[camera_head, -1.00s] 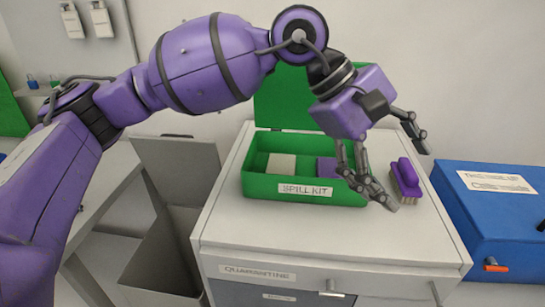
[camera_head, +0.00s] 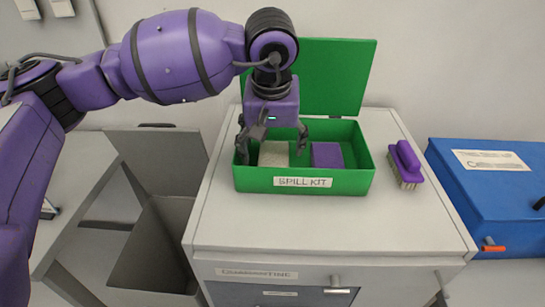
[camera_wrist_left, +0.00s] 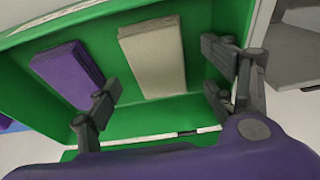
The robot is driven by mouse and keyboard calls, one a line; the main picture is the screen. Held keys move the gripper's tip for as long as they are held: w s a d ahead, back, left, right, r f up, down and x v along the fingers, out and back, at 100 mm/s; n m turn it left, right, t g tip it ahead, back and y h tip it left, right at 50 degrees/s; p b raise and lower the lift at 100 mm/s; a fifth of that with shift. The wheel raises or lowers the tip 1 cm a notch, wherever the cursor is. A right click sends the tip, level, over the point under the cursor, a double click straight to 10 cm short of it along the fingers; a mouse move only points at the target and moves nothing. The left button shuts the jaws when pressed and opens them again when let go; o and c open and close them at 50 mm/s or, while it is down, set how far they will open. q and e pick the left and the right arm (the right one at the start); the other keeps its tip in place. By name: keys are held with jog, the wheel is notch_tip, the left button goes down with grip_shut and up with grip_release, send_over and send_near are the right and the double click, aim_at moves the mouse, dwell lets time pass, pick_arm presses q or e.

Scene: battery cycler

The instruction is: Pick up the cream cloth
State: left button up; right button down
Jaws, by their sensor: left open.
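The cream cloth (camera_head: 273,154) is a folded block lying in the left part of the green spill kit box (camera_head: 305,182). It also shows in the left wrist view (camera_wrist_left: 153,58), flat on the box floor between and beyond my fingertips. My left gripper (camera_head: 272,152) is open and points down over the cloth, with one finger on each side of it. In the left wrist view the open fingers (camera_wrist_left: 160,95) hold nothing. My right gripper is in neither view.
A purple folded cloth (camera_head: 327,155) lies in the box right of the cream one. The box's open lid (camera_head: 335,75) stands behind. A purple brush (camera_head: 405,163) lies on the cabinet top, with a blue case (camera_head: 490,200) farther right. An open grey bin (camera_head: 160,240) stands left.

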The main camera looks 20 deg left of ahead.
pick_arm(q)
jog(key=shift+x, duration=0.95)
jog(key=c, duration=1.2)
jog(key=shift+r, duration=0.15)
jog(key=shift+r, duration=0.25)
notch_tip(320, 180, up, 2)
jog(key=shift+r, duration=0.1)
jog(key=s+d+r, duration=0.2)
jog(key=s+r, duration=0.1)
jog(key=s, duration=0.1)
jog(key=s+d+r, duration=0.2)
jog(key=s+r, duration=0.1)
jog(key=s, duration=0.1)
jog(key=s+d+r, duration=0.2)
jog(key=s+r, duration=0.2)
jog(key=shift+s+d+b, duration=0.25)
jog(key=shift+d+b, duration=0.05)
jog(key=shift+b, duration=0.1)
